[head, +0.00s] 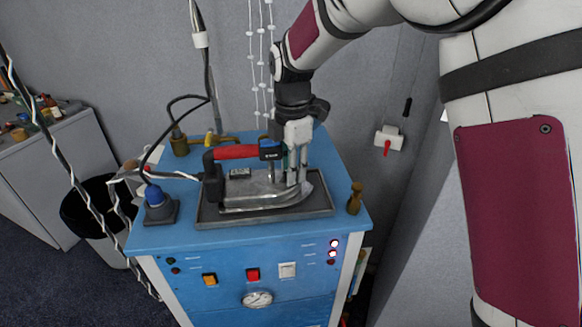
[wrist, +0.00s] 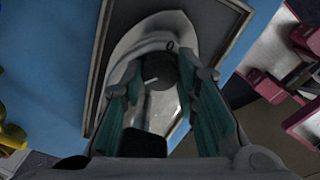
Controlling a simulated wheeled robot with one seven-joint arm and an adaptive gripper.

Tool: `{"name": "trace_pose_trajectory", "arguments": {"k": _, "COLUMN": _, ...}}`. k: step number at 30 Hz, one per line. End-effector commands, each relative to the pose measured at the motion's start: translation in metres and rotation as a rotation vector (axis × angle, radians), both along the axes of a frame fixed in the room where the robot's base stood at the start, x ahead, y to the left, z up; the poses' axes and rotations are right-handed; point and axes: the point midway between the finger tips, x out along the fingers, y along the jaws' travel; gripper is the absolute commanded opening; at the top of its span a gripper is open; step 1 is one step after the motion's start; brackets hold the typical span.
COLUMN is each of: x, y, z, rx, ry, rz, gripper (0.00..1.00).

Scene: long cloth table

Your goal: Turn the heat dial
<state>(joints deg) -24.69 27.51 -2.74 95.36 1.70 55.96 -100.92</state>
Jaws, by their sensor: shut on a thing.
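An iron with a red and black handle (head: 236,152) rests flat on a dark tray (head: 318,205) on top of a blue cabinet. In the wrist view the iron's pale metal body (wrist: 150,30) shows with its rounded end towards the top. The heat dial (wrist: 163,70) is a dark round knob with a short pale mark, on top of the iron. My gripper (head: 292,178) reaches down from above, just right of the handle. Its teal-padded fingers stand on both sides of the dial and are shut on it. In the head view my fingers hide the dial.
The blue cabinet top (head: 340,178) has a small wooden peg (head: 355,198) at right and a blue plug connector (head: 155,200) at left. A cable rises behind the iron. A black bin (head: 88,215) and a grey side cabinet (head: 45,165) stand at left.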

Motion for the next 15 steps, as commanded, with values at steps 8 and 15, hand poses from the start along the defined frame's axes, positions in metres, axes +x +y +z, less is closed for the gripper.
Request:
{"name": "trace_pose_trajectory", "arguments": {"k": 8, "x": -0.0001, "y": 0.0002, "z": -0.0005, "rx": 0.001, "ry": 0.002, "rz": -0.228, "gripper": 0.00}}
{"name": "trace_pose_trajectory", "arguments": {"k": 15, "x": -0.0007, "y": 0.0005, "z": -0.0002, "rx": 0.002, "ry": 0.002, "rz": -0.353, "gripper": 0.00}}
